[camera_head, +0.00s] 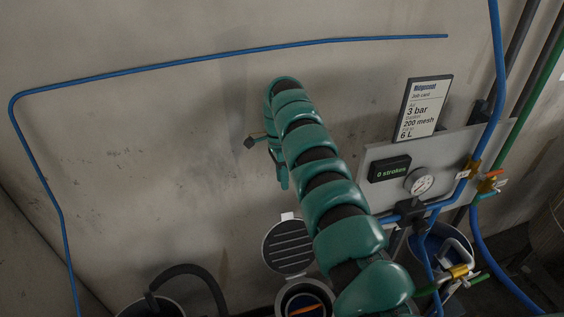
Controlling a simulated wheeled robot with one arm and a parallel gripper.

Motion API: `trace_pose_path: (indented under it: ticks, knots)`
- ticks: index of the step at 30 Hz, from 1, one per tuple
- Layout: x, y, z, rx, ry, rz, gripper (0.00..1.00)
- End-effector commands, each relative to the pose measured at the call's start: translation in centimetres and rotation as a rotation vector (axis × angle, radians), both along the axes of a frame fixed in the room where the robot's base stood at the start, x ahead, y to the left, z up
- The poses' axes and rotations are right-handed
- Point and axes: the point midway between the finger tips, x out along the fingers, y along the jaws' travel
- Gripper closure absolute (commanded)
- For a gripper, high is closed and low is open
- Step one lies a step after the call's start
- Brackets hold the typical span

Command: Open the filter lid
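A round, dark, ribbed lid (289,247) with a pale rim stands tilted up behind a round pot (281,303) at the bottom centre. A small white tab (287,216) sticks up from the lid's top edge. The pot's mouth is uncovered; inside I see something dark blue and an orange strip. The pot's lower part is cut off by the frame and partly hidden by my green arm. My gripper (284,184) hangs at the far end of the arm, above the lid and apart from it. Its fingers are too small and hidden to read.
On the right are a panel with a gauge (419,181), a "0 strokes" display (390,169), a job card (423,108), and blue pipes with valves. A black hose (190,270) curves at the lower left. The wall left of my arm is mostly bare.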

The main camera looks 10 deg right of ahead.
Motion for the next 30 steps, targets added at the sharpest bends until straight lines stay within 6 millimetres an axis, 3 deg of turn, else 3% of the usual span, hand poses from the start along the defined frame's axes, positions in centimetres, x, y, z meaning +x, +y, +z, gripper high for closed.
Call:
trace_pose_path:
  ticks: [1, 6, 23, 28, 30]
  knots:
    - [0.00, 0.01, 0.89, 0.000, 0.001, 0.000, 0.66]
    - [0.08, 0.03, 1.43, 0.000, -0.001, 0.000, 0.66]
    - [0.13, 0.04, 1.39, 0.000, -0.002, 0.000, 0.66]
    - [0.14, 0.03, 1.38, 0.000, -0.003, 0.001, 0.97]
    - [0.15, 0.02, 1.36, 0.000, -0.003, 0.001, 1.00]
